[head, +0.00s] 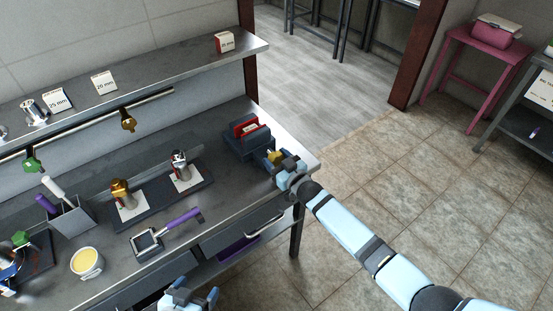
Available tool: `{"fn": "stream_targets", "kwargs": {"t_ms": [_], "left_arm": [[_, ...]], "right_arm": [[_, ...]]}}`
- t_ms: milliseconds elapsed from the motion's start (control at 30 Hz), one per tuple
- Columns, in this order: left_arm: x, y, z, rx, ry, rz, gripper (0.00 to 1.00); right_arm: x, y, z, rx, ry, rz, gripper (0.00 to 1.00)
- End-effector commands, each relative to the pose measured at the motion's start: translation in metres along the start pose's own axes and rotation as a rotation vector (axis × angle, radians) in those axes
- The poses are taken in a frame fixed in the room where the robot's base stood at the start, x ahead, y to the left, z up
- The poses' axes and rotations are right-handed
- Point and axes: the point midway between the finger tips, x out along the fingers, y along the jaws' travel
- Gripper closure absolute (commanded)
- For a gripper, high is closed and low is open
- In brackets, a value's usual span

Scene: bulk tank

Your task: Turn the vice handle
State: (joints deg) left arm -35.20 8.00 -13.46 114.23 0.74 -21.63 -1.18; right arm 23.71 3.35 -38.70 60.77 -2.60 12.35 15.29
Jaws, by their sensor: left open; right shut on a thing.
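The vice (236,147) is a dark blue-grey block at the right end of the steel bench. A red piece (246,128) sits between its jaws. The vice handle (273,156), of which a small yellow part shows, is on the vice's right side. My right gripper (279,161) is shut on the handle, and its fingers hide most of it. My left gripper (190,298) is at the bottom edge of the view, in front of the bench. It is open and empty, and partly cut off by the frame.
A dark tray (155,201) with two metal fittings on white cards lies left of the vice. A purple-handled tool (180,221) lies in front of it. A tub (86,262) and a tool holder (70,222) stand further left. A shelf (190,58) runs above the bench.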

Motion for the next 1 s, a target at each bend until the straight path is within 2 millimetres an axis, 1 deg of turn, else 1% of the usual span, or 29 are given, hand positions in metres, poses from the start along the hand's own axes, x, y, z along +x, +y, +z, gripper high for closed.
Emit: {"fn": "stream_targets", "kwargs": {"t_ms": [333,367,400,467,767,867,1000], "left_arm": [[0.000,0.000,0.001,0.000,-0.002,0.000,0.18],[0.000,0.000,0.001,0.000,-0.002,0.000,0.18],[0.000,0.000,0.001,0.000,-0.002,0.000,0.18],[0.000,0.000,0.001,0.000,-0.002,0.000,0.18],[0.000,0.000,0.001,0.000,-0.001,0.000,0.18],[0.000,0.000,0.000,0.000,0.000,0.000,0.18],[0.001,0.000,0.001,0.000,0.001,0.000,0.18]], "right_arm": [[0.000,0.000,0.000,0.001,0.000,0.000,0.68],[0.000,0.000,0.000,0.001,0.000,0.000,0.40],[0.000,0.000,0.000,0.001,0.000,0.000,0.31],[0.000,0.000,0.000,0.001,0.000,0.000,0.19],[-0.002,0.000,0.001,0.001,0.000,0.000,0.19],[-0.011,0.000,0.002,0.001,-0.001,0.000,0.19],[-0.036,0.000,0.002,0.001,-0.002,0.000,0.19]]}}
